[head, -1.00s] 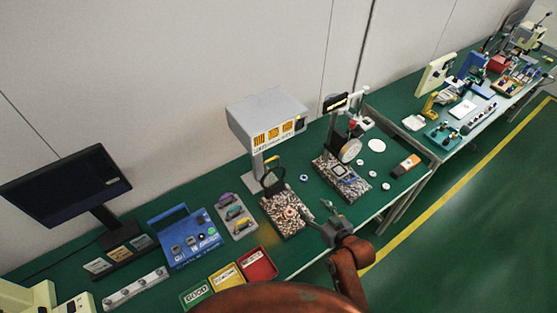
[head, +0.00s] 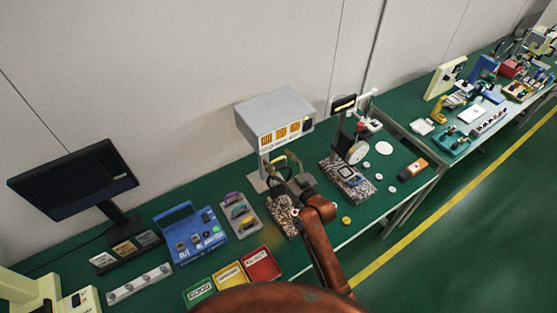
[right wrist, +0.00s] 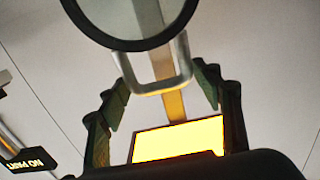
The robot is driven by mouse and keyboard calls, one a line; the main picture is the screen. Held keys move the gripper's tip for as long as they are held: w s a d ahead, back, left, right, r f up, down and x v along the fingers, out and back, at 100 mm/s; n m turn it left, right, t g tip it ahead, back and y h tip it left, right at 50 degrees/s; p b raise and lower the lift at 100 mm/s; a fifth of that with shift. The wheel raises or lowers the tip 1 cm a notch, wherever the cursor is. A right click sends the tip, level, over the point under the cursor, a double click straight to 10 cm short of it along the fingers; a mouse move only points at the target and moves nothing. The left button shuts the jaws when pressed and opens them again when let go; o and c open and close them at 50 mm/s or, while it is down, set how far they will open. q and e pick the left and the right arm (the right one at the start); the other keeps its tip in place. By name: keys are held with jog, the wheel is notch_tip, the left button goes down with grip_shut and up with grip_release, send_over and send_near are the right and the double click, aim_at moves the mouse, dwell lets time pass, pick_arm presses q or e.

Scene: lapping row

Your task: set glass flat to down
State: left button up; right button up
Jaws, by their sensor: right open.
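The glass flat (right wrist: 125,14) is a round disc with a black rim at the top of the right wrist view. A grey U-shaped handle (right wrist: 157,86) hangs from its edge. In the head view the flat is raised on the grey lamp stand (head: 274,121), partly hidden by my gripper. My right gripper (head: 291,187) is beside it, above the speckled plate (head: 283,222). In the right wrist view its open fingers (right wrist: 163,82) stand on either side of the handle; contact cannot be told. My left gripper is not in view.
A glowing yellow panel (right wrist: 178,140) shows beyond the fingers. Green, yellow and red trays (head: 262,264), a blue box (head: 190,237) and a grey tray of small parts (head: 240,215) are to the left.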

jog(key=shift+c, duration=0.6)
jog(key=c, duration=1.3)
